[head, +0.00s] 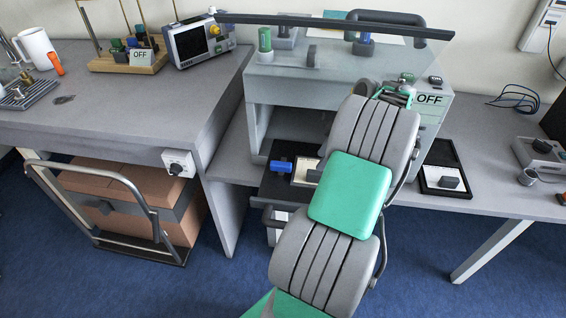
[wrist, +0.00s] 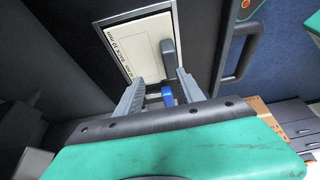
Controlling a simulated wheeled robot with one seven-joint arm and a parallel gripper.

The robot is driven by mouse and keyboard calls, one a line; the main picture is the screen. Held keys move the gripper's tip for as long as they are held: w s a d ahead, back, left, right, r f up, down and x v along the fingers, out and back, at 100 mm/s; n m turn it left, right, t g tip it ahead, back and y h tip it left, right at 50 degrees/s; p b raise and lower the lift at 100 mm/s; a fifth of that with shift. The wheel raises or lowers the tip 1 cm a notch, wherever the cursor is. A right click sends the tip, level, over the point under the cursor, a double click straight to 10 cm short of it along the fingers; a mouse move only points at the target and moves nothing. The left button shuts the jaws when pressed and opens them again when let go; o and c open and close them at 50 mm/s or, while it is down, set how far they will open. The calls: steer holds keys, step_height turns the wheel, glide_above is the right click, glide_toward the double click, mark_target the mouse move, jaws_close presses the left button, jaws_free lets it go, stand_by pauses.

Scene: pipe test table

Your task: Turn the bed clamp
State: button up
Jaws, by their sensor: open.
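My gripper (wrist: 159,78) is open in the wrist view, its two grey fingers apart at the lower edge of a cream plate. A blue handle (wrist: 167,97) shows between the fingers, partly hidden by the gripper body; I cannot tell whether a finger touches it. A grey lever (wrist: 168,50) lies over the plate, just beyond the right fingertip. In the head view the blue handle (head: 281,165) and the cream plate (head: 303,171) sit on a dark bed under the machine. I cannot tell which part is the bed clamp.
The grey machine (head: 263,117) stands over the bed, with a clear shield (head: 340,58) above and an OFF sign (head: 429,99). A black tray (head: 443,157) lies to the right. A trolley with a carton (head: 135,190) stands under the left table. Blue floor is free in front.

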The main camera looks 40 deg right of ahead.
steer(key=p, duration=0.1)
glide_above(282, 164)
steer(key=s+d, duration=0.1)
steer(key=shift+s+r, duration=0.1)
steer(key=shift+s, duration=0.1)
steer(key=x, duration=0.5)
steer(key=shift+s+d, duration=0.1)
steer(key=shift+d, duration=0.1)
steer(key=shift+c, duration=0.2)
jaws_close()
